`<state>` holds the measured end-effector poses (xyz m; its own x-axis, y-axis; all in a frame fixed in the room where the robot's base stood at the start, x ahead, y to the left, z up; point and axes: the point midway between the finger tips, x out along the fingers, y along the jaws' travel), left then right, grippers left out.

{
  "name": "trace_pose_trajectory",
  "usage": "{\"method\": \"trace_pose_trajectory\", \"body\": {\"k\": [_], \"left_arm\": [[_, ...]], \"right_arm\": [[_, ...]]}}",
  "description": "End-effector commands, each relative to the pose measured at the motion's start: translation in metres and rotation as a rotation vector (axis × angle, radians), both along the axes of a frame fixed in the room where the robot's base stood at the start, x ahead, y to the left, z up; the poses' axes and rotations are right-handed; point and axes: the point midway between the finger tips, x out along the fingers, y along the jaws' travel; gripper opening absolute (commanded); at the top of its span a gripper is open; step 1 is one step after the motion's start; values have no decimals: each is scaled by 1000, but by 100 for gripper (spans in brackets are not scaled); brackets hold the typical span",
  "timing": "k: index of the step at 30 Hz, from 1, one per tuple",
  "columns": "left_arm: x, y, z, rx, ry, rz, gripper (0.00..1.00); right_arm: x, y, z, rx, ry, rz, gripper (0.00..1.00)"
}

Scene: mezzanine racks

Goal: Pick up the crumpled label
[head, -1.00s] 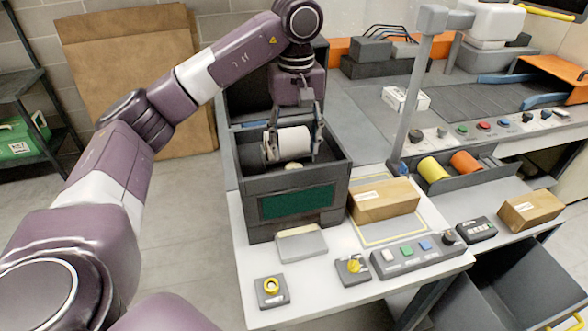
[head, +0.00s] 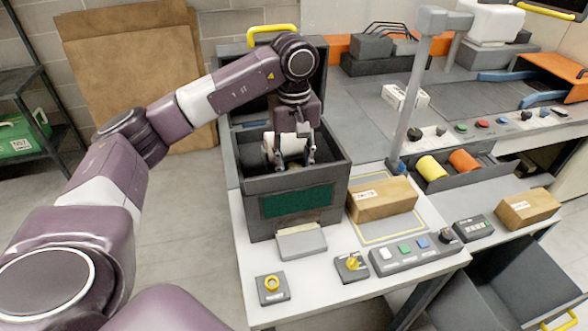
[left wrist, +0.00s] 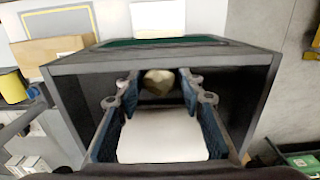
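The crumpled label (left wrist: 157,82) is a small beige, creased lump inside the dark open-topped printer housing (head: 292,192). In the left wrist view it lies between my fingertips, with small gaps seeming to show on both sides. In the head view I cannot make it out. My left gripper (head: 289,158) points down into the housing; its blue-padded fingers also show in the left wrist view (left wrist: 158,88). They are apart and straddle the white roll (left wrist: 162,137), which also shows in the head view (head: 291,143). I cannot tell whether the pads touch it. My right gripper is out of view.
The housing walls surround the gripper closely. A cardboard box (head: 381,199) stands right of the housing, beside a grey post (head: 415,95). A button panel (head: 414,253) and a yellow-button box (head: 272,288) lie in front. The raised lid has a yellow handle (head: 272,33).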

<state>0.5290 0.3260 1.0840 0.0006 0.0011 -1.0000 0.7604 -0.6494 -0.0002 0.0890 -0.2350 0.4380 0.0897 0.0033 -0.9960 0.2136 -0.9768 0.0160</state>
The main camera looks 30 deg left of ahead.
Motion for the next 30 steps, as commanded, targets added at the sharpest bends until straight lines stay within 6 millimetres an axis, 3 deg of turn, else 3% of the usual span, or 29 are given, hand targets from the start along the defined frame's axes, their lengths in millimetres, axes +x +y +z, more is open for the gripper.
{"method": "trace_pose_trajectory", "body": {"k": [3,17,23,30], "left_arm": [[0,0,0,0,0,0,22],[0,0,4,-1,-1,0,22],[1,0,26,-1,-4,0,22],[1,0,76,1,-6,1,22]], "right_arm": [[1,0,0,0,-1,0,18],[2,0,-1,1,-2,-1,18],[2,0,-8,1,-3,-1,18],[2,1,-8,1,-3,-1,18]]}}
